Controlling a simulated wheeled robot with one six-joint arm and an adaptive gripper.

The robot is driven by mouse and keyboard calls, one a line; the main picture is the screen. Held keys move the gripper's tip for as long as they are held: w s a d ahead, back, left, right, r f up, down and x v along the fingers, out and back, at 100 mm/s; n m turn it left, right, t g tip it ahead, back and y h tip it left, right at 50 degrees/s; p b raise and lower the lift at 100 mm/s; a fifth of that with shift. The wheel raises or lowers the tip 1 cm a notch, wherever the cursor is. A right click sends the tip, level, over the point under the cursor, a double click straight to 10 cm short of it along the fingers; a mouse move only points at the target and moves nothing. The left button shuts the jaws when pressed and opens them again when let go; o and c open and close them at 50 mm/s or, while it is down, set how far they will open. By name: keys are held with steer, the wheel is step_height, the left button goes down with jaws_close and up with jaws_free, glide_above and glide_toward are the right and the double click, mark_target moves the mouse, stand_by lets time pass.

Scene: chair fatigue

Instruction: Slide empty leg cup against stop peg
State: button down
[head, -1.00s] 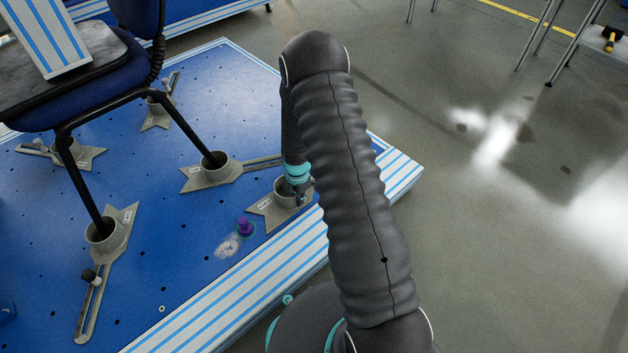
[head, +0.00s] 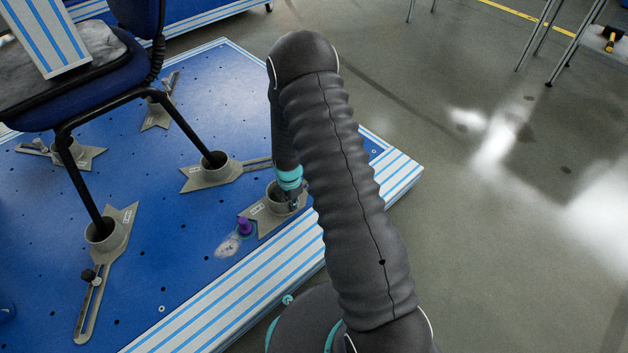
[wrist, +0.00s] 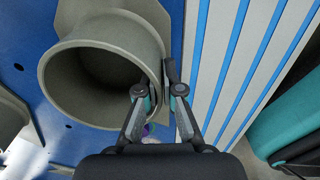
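The empty grey leg cup (head: 275,203) stands on the blue platform near its striped front edge, with no chair leg in it. Its flat notched base plate (head: 264,220) points at the purple stop peg (head: 244,227). The peg is at the mouth of the notch; I cannot tell if they touch. In the wrist view the cup (wrist: 75,92) is large and open. My gripper (wrist: 157,82) has one finger over the inside of the cup and one outside, with the wall between them, apparently pinched. My arm hides the cup's right side.
A blue chair (head: 75,85) has its legs in other grey cups (head: 210,170) left of and behind the empty cup. The striped edge (head: 240,296) borders the platform; open floor lies right.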

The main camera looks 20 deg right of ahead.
steer(key=shift+s+a, duration=0.25)
steer(key=shift+a, duration=0.25)
steer(key=shift+s+a, duration=0.2)
steer(key=shift+a, duration=0.3)
steer(key=c, duration=1.4)
jaws_free()
steer(key=shift+a, duration=0.1)
steer(key=shift+o, duration=0.2)
steer(key=shift+r+p, duration=1.7)
steer(key=shift+r, duration=1.35)
